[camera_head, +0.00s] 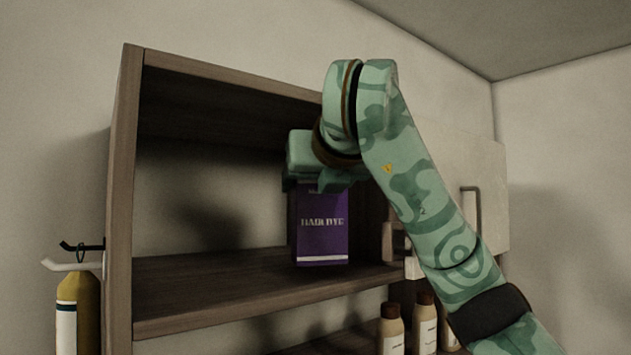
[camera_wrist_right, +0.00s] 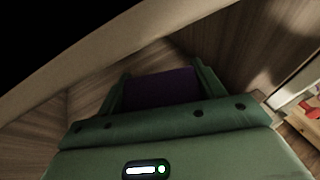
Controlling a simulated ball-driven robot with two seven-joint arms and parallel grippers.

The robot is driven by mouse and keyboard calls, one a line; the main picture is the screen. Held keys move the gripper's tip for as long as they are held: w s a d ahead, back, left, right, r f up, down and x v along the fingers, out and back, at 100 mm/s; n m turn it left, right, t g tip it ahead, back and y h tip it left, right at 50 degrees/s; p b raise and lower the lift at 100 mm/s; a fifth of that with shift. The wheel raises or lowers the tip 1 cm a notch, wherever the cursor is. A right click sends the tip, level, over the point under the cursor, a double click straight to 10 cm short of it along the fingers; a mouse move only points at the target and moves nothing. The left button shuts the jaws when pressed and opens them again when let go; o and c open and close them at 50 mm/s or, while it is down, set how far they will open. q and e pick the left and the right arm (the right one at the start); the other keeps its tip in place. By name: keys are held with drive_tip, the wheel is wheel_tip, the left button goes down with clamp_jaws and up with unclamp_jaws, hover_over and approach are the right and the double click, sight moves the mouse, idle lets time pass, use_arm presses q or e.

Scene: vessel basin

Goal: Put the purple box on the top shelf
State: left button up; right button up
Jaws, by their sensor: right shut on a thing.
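The purple box (camera_head: 322,228) has white lettering and stands upright in the open upper compartment of the brown wooden shelf unit (camera_head: 220,299). It is near that compartment's right end, over the shelf board; I cannot tell for sure whether its base touches the board. My right gripper (camera_head: 318,186) reaches in from the right and is shut on the top of the box. In the right wrist view the purple box (camera_wrist_right: 162,87) shows between the two green fingers (camera_wrist_right: 160,92). The gripper hides the box's top. My left gripper is not in view.
The compartment is empty left of the box. A pale cabinet door (camera_head: 490,205) with a handle is at the right. Several white-labelled bottles (camera_head: 391,330) stand below the shelf. A yellow bottle (camera_head: 77,310) and a black hook (camera_head: 82,246) are at the left.

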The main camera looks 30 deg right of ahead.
drive_tip(key=o, duration=1.4)
drive_tip(key=shift+f, duration=0.2)
drive_tip(key=shift+r+p, duration=0.7)
drive_tip(key=shift+r, duration=0.1)
drive_tip(key=b+v, duration=1.1)
drive_tip(key=b, duration=0.1)
drive_tip(key=shift+s+a+r, duration=0.1)
drive_tip(key=shift+s, duration=0.2)
drive_tip(key=shift+w, duration=0.1)
